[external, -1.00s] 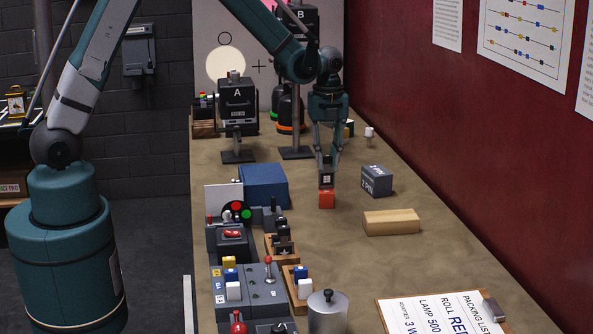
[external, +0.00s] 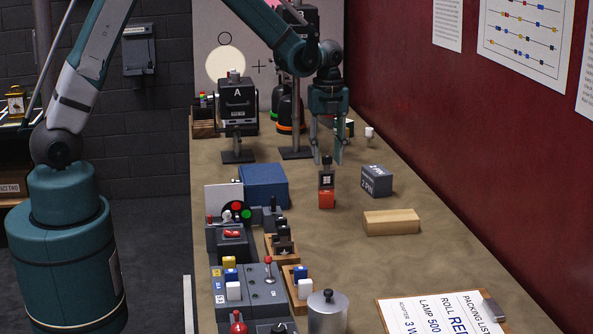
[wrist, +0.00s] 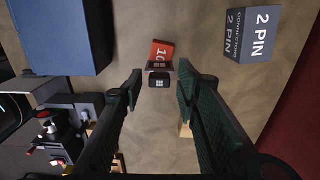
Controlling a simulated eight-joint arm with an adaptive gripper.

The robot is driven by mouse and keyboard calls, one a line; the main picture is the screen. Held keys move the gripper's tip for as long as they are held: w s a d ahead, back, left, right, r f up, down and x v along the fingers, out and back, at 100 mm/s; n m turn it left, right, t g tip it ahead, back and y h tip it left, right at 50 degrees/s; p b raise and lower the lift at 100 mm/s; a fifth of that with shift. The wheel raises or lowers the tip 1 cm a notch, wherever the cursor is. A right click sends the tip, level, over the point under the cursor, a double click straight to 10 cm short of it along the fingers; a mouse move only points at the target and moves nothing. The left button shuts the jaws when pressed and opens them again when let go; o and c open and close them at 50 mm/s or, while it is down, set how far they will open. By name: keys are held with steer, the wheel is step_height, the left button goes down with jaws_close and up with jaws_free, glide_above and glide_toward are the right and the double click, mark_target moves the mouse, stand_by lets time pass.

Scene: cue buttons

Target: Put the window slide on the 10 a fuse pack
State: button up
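The window slide (external: 326,178), a small dark piece with a pale window grid, stands on top of the red 10 A fuse pack (external: 326,199) on the table. In the wrist view the slide (wrist: 158,79) overlaps the red pack (wrist: 162,51), which shows a white "10". My gripper (external: 328,160) is open and empty, just above and behind the slide. In the wrist view its two fingers (wrist: 158,85) are spread to either side of the slide with gaps, not touching it.
A grey 2 PIN box (external: 376,180) stands to the right of the pack, with a wooden block (external: 391,222) in front of it. A blue box (external: 263,186) is at the left. Switch panels (external: 248,284) line the left edge.

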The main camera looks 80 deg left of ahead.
step_height(320, 180, up, 10)
stand_by(0.6)
stand_by(0.4)
steer(key=shift+r, duration=0.1)
steer(key=s+d+r+n+t, duration=0.3)
steer(key=s+d+r+n, duration=0.6)
steer(key=s+d+r, duration=0.45)
steer(key=s+d+f+n+t, duration=0.1)
steer(key=s+d+n, duration=0.3)
steer(key=s, duration=0.5)
steer(key=s+d+f+n+t, duration=0.1)
steer(key=s+d+n+t, duration=0.2)
steer(key=s+d+n, duration=0.2)
steer(key=s+d, duration=0.2)
steer(key=s, duration=0.2)
steer(key=shift+s, duration=0.35)
